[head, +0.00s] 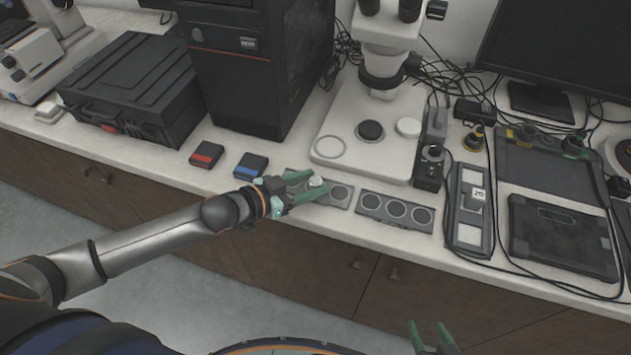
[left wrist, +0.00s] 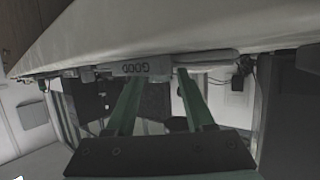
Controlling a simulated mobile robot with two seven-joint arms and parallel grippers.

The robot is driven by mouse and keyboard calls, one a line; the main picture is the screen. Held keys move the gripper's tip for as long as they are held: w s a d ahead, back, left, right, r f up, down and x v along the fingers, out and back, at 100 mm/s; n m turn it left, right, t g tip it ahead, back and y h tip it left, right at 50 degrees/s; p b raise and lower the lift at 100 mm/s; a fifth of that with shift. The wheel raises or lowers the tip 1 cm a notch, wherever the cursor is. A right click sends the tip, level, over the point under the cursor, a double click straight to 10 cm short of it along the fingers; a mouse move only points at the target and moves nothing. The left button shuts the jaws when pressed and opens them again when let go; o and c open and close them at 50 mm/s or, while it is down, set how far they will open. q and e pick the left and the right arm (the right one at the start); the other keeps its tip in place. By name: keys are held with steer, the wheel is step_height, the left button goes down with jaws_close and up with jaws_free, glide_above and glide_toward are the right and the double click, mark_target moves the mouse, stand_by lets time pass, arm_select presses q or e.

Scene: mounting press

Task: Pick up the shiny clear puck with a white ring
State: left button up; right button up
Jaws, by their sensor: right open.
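A small round pale puck (head: 316,181) sits at the left tray (head: 339,201) on the counter's front part. It looks white from here; I cannot make out a clear body or a ring. My left gripper (head: 304,185) is open at this tray, with the puck close to its fingertips. My right gripper (head: 431,330) is open and empty, low in the head view, in front of the counter.
A second tray (head: 396,211) with round slots lies to the right. Red (head: 206,154) and blue (head: 251,165) boxes lie left.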

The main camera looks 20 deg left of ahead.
arm_select(q)
jaws_close()
steer(key=shift+r, duration=0.1)
stand_by(0.4)
